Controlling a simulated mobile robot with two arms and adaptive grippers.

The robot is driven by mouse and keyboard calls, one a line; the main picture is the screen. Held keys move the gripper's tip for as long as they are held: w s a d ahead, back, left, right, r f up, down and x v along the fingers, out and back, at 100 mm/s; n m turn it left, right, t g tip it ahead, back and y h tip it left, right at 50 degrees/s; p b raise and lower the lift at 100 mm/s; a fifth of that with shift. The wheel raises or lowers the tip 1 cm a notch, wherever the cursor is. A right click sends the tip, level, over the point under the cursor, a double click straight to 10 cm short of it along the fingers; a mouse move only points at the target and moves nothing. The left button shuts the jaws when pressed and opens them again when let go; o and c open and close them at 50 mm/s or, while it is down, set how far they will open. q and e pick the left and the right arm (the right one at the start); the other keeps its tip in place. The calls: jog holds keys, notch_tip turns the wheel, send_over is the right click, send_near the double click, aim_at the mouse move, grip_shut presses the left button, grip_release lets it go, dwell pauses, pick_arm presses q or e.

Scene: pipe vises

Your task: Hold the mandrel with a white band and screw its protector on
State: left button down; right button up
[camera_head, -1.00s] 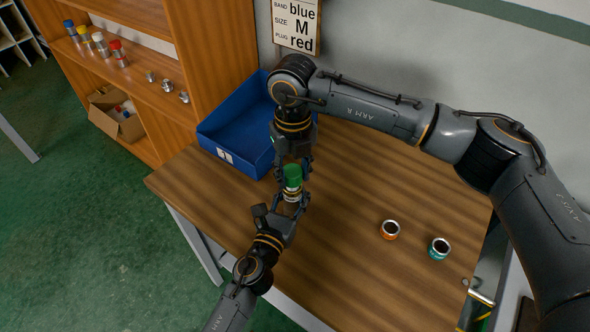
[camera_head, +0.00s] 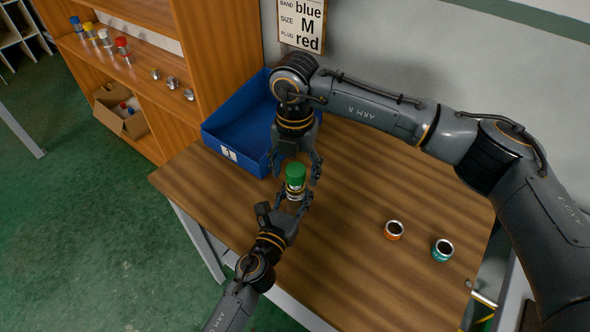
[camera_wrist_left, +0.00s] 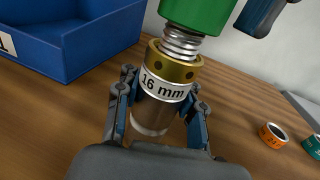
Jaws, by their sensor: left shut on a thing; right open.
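My left gripper (camera_head: 292,200) is shut on a mandrel (camera_head: 295,191) above the table. In the left wrist view the mandrel (camera_wrist_left: 165,88) has a brass collar, a white band reading "16 mm" and a silver thread at its top. The green protector (camera_head: 295,175) sits on the upper end of the thread; it also shows in the left wrist view (camera_wrist_left: 197,14), with several thread turns bare below it. My right gripper (camera_head: 295,169) is open, its fingers on either side of the protector and apart from it. One of its fingers shows at the wrist view's top right.
A blue bin (camera_head: 238,122) stands at the table's back left. An orange ring (camera_head: 394,231) and a teal ring (camera_head: 442,250) lie on the right of the table (camera_head: 345,270). A wooden shelf (camera_head: 140,65) holds several capped pieces. A sign (camera_head: 302,25) hangs on the wall.

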pick_arm(q)
jog(key=shift+d, duration=0.1)
pick_arm(e)
notch_tip(320, 180, up, 12)
jog(key=shift+f, duration=0.15)
pick_arm(q)
jog(key=c, duration=0.7)
grip_release()
jog(key=shift+c, duration=0.2)
jog(key=v, duration=1.2)
